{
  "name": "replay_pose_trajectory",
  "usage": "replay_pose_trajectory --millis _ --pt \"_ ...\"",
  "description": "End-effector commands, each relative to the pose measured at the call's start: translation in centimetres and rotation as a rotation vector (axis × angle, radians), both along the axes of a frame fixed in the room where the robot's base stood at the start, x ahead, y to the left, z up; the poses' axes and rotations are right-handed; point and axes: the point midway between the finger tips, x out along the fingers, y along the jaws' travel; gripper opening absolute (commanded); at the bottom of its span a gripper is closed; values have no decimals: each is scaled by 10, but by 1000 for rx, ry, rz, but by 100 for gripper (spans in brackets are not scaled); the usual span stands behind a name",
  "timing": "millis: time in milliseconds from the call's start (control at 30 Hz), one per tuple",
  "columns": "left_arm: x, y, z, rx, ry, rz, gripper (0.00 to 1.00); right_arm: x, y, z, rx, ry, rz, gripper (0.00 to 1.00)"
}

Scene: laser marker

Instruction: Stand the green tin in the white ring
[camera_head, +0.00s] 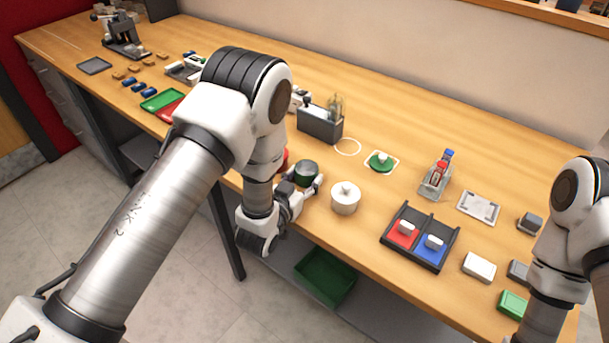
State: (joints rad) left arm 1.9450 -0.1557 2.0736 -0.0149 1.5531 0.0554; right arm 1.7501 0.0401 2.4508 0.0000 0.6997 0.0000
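The white pot (345,199) stands close right of my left gripper. A dark grey box (320,124) with bottles is behind the tin. A green round piece on a white square (381,162) lies right of the ring. A two-part black tray (420,237) is further right.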

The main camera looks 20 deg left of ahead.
Motion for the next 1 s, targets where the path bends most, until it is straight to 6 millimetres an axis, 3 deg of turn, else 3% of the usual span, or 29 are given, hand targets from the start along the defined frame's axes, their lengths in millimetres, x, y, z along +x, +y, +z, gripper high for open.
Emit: replay_pose_trajectory --millis 33,100,467,800,1000 --pt "0 0 -2 0 0 0 60 0 0 -2 0 -1 0 40" --pt "0 0 -1 0 1 0 82 0 0 -1 0 -1 0 40" --pt "-1 0 0 0 0 0 82 0 0 1 0 -1 0 40" --pt "-61 14 3 -1 3 0 82 0 0 -20 0 0 0 40" --pt "-77 16 8 0 0 0 87 1 0 -20 0 -1 0 40"
